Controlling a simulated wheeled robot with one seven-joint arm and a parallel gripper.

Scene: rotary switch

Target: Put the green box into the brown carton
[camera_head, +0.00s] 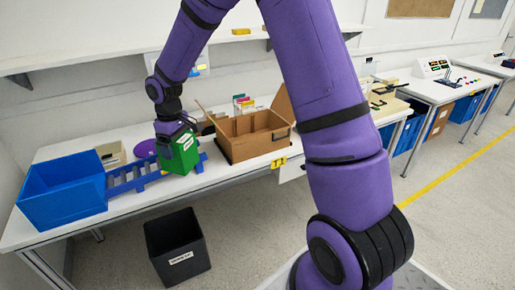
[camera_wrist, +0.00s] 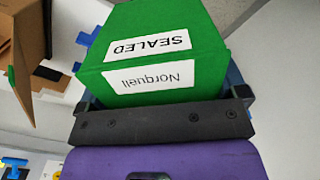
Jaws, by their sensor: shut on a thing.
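The green box (camera_head: 178,152) is in my gripper (camera_head: 172,132), above the blue rack on the white table in the head view. In the wrist view the green box (camera_wrist: 165,50) fills the top middle, with white labels reading "SEALED" and "Norquell". My gripper (camera_wrist: 165,105) is shut on it; its fingers show at both sides. The brown carton (camera_head: 250,138) stands open on the table just right of the box, its flaps up. A part of the brown carton (camera_wrist: 28,45) shows at the left edge of the wrist view. The box is apart from the carton.
A blue bin (camera_head: 62,190) stands at the table's left end, beside the blue rack (camera_head: 128,182). A purple round thing (camera_head: 146,149) and a beige box (camera_head: 110,155) lie behind the rack. A black bin (camera_head: 178,247) stands on the floor. A shelf (camera_head: 100,56) runs above.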

